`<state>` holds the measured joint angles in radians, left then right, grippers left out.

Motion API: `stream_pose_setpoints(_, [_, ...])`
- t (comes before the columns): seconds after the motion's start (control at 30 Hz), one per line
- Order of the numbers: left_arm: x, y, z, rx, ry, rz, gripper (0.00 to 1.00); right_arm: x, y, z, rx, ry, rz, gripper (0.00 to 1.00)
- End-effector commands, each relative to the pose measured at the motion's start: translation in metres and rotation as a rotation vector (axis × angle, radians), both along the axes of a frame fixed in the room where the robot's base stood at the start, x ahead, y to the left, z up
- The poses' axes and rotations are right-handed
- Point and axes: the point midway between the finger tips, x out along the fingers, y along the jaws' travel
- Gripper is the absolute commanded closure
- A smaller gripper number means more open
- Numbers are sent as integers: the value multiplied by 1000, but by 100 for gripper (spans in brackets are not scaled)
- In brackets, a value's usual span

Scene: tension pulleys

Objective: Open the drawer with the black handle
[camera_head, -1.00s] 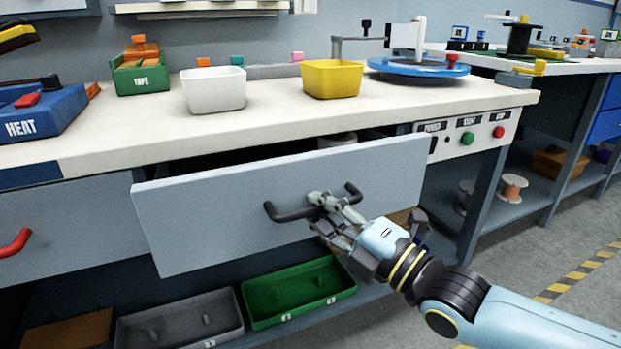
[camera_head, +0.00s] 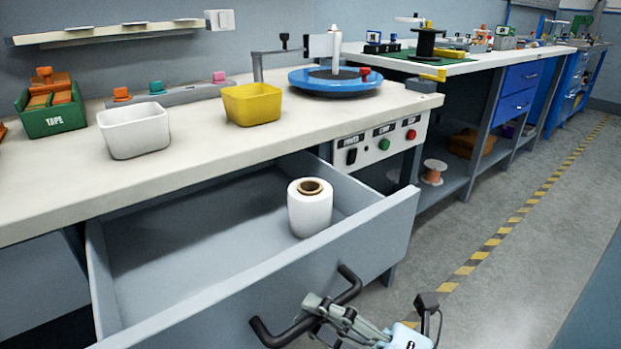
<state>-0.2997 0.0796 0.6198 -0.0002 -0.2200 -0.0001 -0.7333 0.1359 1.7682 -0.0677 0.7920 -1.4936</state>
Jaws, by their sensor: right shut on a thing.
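The drawer (camera_head: 240,318) with the black handle is pulled well out from under the bench, and its inside shows from above. The black handle (camera_head: 268,332) is on its front panel. My right gripper (camera_head: 322,312) is shut on the handle at the bottom of the view. A white roll (camera_head: 310,210) with a brown core stands upright inside the drawer, towards the right. My left gripper is not in view.
The bench top (camera_head: 205,150) above holds a white bin (camera_head: 135,130), a yellow bin (camera_head: 252,104), a green tape box (camera_head: 50,108) and a blue turntable (camera_head: 335,82). A button panel (camera_head: 378,142) is right of the drawer. Open floor (camera_head: 480,300) lies to the right.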

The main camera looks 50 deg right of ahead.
Motion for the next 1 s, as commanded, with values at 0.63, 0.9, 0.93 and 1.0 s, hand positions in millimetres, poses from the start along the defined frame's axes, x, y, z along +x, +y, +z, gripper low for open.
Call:
stream_pose_setpoints(0.63, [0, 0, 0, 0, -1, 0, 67, 0, 0, 1, 1, -3, 0, 64])
stream_pose_setpoints(0.9, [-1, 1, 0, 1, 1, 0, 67, -5, -1, -1, 1, 1, 0, 64])
stream_pose_setpoints(0.93, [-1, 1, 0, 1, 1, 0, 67, -8, -1, -2, 1, 2, 0, 64])
stream_pose_setpoints(1.0, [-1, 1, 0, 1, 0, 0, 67, -18, -3, -4, 2, 2, 0, 64])
